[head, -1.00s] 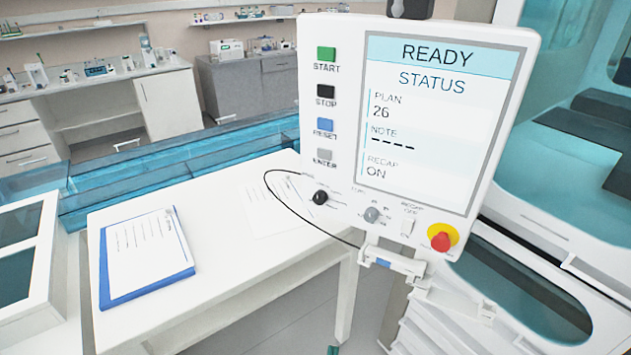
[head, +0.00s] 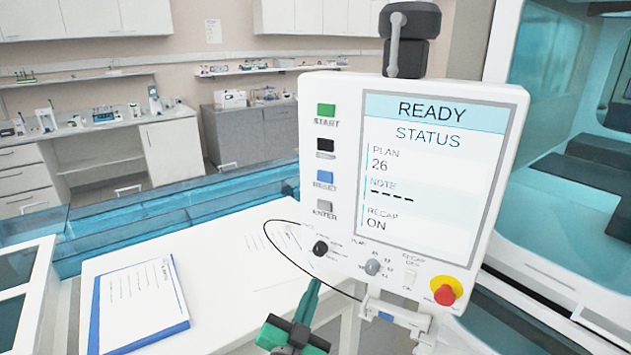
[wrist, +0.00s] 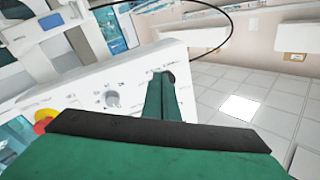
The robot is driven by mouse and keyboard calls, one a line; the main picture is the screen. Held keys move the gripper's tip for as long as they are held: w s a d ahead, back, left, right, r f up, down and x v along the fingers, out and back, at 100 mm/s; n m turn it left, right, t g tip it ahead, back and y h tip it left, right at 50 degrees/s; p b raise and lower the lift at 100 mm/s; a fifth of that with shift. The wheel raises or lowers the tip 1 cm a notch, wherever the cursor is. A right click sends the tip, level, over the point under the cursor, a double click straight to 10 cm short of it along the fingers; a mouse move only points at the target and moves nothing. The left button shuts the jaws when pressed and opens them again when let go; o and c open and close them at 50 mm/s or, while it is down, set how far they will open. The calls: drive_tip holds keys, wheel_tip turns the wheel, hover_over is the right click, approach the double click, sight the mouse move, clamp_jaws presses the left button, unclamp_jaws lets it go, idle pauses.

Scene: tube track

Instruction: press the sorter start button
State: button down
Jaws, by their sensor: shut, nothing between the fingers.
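The green START button (head: 326,110) is at the top of the left column of buttons on the white control panel (head: 345,88), and its label is below it. The panel's screen (head: 440,180) reads READY, STATUS, PLAN 26 and RECAP ON. My green gripper (head: 314,284) is shut and empty, pointing up from the bottom of the head view, well below the START button and just below the black knob. In the wrist view, my gripper (wrist: 163,80) shows its fingers near the panel's lower face by the knobs. The START button does not show there.
Below START are the black (head: 325,145), blue (head: 324,178) and grey (head: 325,209) buttons. A black knob (head: 320,248), a grey knob (head: 373,267) and a red emergency stop (head: 444,292) sit lower. A looped cable (head: 275,260) hangs left. A clipboard (head: 137,305) lies on the white table.

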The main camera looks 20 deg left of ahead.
sight(325, 111)
drive_tip(key=a+r+m+h, duration=0.2)
drive_tip(key=r+m, duration=0.2)
drive_tip(key=r, duration=0.7)
drive_tip(key=a+r+m+h, duration=0.1)
drive_tip(key=a+r+m, duration=0.25)
drive_tip(key=r, duration=0.65)
drive_tip(key=s+r+m, duration=0.3)
drive_tip(key=r+m, duration=0.1)
drive_tip(key=r, duration=0.4)
drive_tip(key=s+d+r+m+g+h, duration=0.1)
drive_tip(key=s+r+m, duration=0.3)
drive_tip(key=r, duration=0.3)
drive_tip(key=shift+r+g, duration=0.3)
drive_tip(key=shift+r, duration=0.1)
drive_tip(key=shift+w+m, duration=0.15)
drive_tip(key=shift+m, duration=0.1)
drive_tip(key=x, duration=1.4)
